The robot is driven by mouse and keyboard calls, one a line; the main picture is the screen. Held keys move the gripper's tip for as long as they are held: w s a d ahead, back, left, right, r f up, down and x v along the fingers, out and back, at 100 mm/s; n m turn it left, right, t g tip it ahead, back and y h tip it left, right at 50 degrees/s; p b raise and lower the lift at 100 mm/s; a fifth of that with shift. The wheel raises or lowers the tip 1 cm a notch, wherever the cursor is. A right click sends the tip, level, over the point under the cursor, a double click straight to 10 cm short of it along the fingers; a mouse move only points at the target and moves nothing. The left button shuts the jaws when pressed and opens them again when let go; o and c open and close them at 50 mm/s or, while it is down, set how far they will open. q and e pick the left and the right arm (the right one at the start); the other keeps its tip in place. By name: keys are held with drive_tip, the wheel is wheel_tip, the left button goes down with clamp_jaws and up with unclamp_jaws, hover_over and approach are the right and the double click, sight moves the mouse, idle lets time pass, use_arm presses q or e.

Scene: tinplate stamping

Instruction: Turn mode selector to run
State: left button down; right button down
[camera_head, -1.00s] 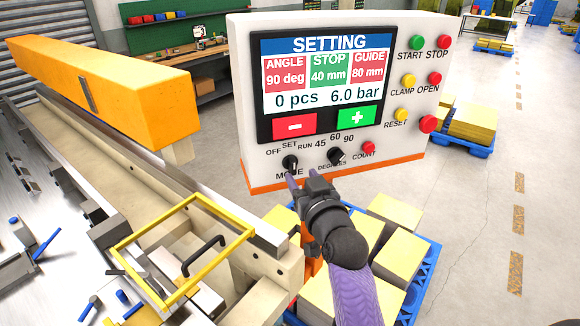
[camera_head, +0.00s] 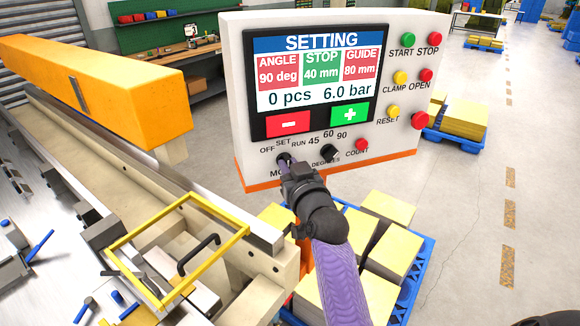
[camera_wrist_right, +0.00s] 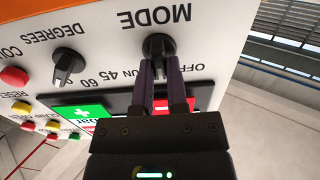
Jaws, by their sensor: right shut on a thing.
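The mode selector is a small black knob on the lower left of the white control panel (camera_head: 237,100). In the wrist view the mode selector (camera_wrist_right: 158,44) shows under the upside-down word MODE. My right gripper (camera_head: 285,164) reaches up to it from below. In the right wrist view the two dark fingers of the gripper (camera_wrist_right: 161,73) are shut on the knob, one on each side. OFF, SET and RUN are printed around it, and the fingers partly cover them in the wrist view. The knob's exact pointing is hidden by the fingers. The screen (camera_head: 313,84) reads SETTING. My left gripper is not in view.
A degrees knob (camera_head: 330,153) and a red count button (camera_head: 362,145) sit right of the mode selector. Red minus and green plus keys lie just above. A yellow frame (camera_head: 125,240) and machine bed lie left. Stacked yellow sheets on a blue pallet (camera_head: 425,275) stand below.

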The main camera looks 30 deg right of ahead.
drive_tip(key=shift+d+f+m+p, duration=0.1)
drive_tip(key=shift+m+p, duration=1.05)
drive_tip(key=shift+m, duration=1.1)
drive_tip(key=shift+d+m+p, duration=0.1)
drive_tip(key=shift+m+p, duration=1.05)
drive_tip(key=shift+m, duration=1.1)
drive_tip(key=c, duration=0.6)
unclamp_jaws()
drive_tip(key=shift+c, duration=0.2)
drive_tip(key=shift+s, duration=0.15)
